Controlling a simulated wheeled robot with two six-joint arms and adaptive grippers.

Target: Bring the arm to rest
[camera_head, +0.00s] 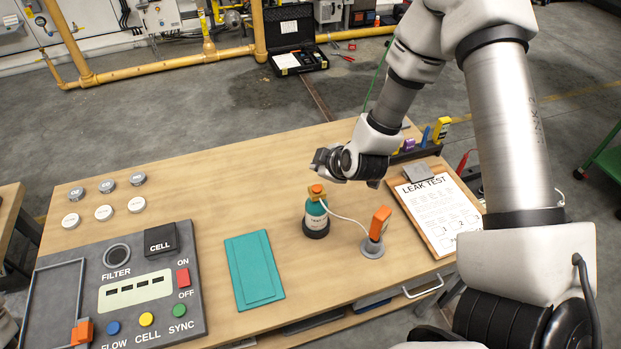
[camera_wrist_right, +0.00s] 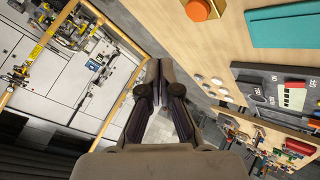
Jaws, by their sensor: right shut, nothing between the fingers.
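My right arm reaches in from the upper right in the head view. My right gripper (camera_head: 322,160) hangs above the wooden bench (camera_head: 215,180), behind and above the teal bottle (camera_head: 316,213) with its orange top. The gripper is shut and empty. In the wrist view the two dark fingers (camera_wrist_right: 160,75) lie together, with nothing between them. The bottle's orange top (camera_wrist_right: 198,8) shows at the upper edge there. My left gripper is not in view.
An orange-handled device (camera_head: 379,224) on a round base stands beside the bottle, linked by a white hose. A leak test clipboard (camera_head: 437,212) lies at right. A teal pad (camera_head: 253,270), a control panel (camera_head: 120,285) and several round pieces (camera_head: 104,212) occupy the left.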

